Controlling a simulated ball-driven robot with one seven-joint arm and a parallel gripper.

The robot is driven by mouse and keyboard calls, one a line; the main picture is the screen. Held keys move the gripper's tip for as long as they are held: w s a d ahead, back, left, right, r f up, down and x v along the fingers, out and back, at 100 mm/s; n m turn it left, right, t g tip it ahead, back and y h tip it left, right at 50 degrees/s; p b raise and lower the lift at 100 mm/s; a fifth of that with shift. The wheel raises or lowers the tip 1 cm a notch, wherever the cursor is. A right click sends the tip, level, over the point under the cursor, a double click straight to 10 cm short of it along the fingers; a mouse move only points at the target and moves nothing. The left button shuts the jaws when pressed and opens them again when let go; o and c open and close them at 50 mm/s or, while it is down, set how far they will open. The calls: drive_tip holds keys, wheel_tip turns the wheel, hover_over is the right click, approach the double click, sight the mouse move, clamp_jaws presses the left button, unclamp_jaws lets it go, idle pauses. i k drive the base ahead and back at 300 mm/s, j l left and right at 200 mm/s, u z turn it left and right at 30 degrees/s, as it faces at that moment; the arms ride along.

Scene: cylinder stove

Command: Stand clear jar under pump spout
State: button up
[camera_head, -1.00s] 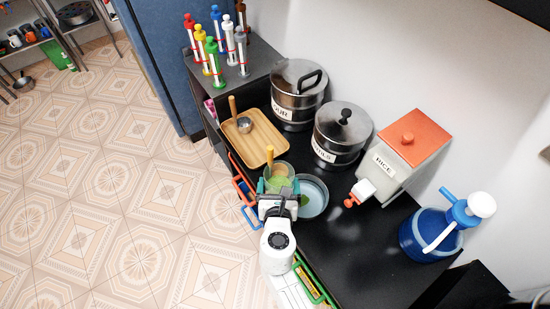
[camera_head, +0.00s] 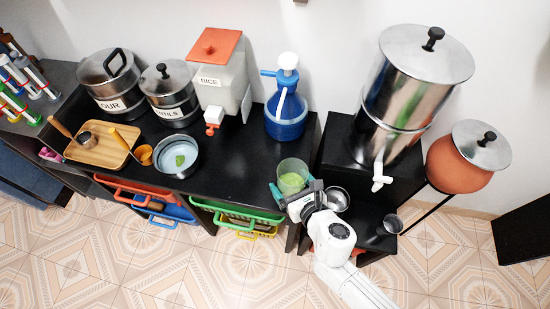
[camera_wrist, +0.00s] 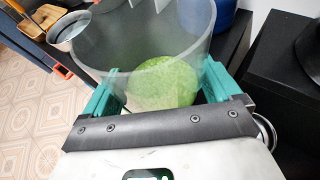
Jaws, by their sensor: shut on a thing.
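My gripper (camera_head: 296,188) is shut on a clear jar (camera_head: 292,167) with green stuff inside, held upright near the front right end of the black counter. In the wrist view the jar (camera_wrist: 140,38) sits between the teal fingers of my gripper (camera_wrist: 160,85), its open rim facing up. The pump (camera_head: 287,64) has a white top and a blue spout (camera_head: 268,73) pointing left. It stands on a blue water bottle (camera_head: 286,122) at the back of the counter. The jar is in front of the bottle, away from the spout.
The counter (camera_head: 240,150) is bare left of the bottle's front. A rice dispenser (camera_head: 222,75) stands left of the bottle. A bowl (camera_head: 189,163) and a wooden tray (camera_head: 100,150) lie farther left. A steel urn (camera_head: 402,95) and a clay pot (camera_head: 455,165) stand to the right.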

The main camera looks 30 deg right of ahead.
sight(277, 156)
drive_tip(key=k+z, duration=0.35)
drive_tip(key=k+l+z, duration=0.1)
drive_tip(key=z, duration=0.25)
drive_tip(key=j+z, duration=0.7)
drive_tip(key=k+j+z, duration=0.15)
drive_tip(key=j+z, duration=0.15)
drive_tip(key=k+j, duration=0.1)
drive_tip(key=j, duration=0.45)
drive_tip(key=i+j, duration=0.4)
